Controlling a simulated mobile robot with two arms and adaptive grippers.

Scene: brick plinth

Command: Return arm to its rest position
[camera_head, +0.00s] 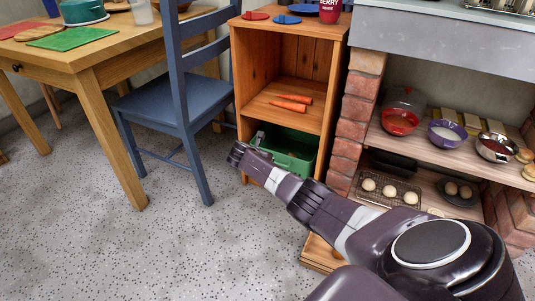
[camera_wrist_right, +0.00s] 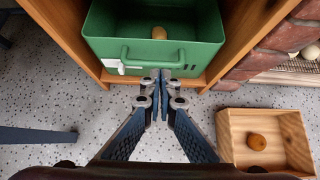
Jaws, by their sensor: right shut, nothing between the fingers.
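My right arm (camera_head: 355,240) reaches from the lower right toward the wooden shelf unit in the head view. My right gripper (camera_wrist_right: 160,76) is shut and empty, in front of the green bin (camera_wrist_right: 190,52) in the right wrist view. The bin stands in the lowest compartment and also shows in the head view (camera_head: 300,162), partly hidden by my arm. A round brown item (camera_wrist_right: 159,33) lies in the bin. My left gripper is not in view.
A wooden shelf unit (camera_head: 258,60) holds carrots (camera_head: 292,103). A blue chair (camera_head: 180,100) and table (camera_head: 110,55) stand left. A brick plinth (camera_head: 352,125) with bowls is right. A wooden box (camera_wrist_right: 228,140) with a round brown item (camera_wrist_right: 257,142) sits on the floor. Front-left floor is clear.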

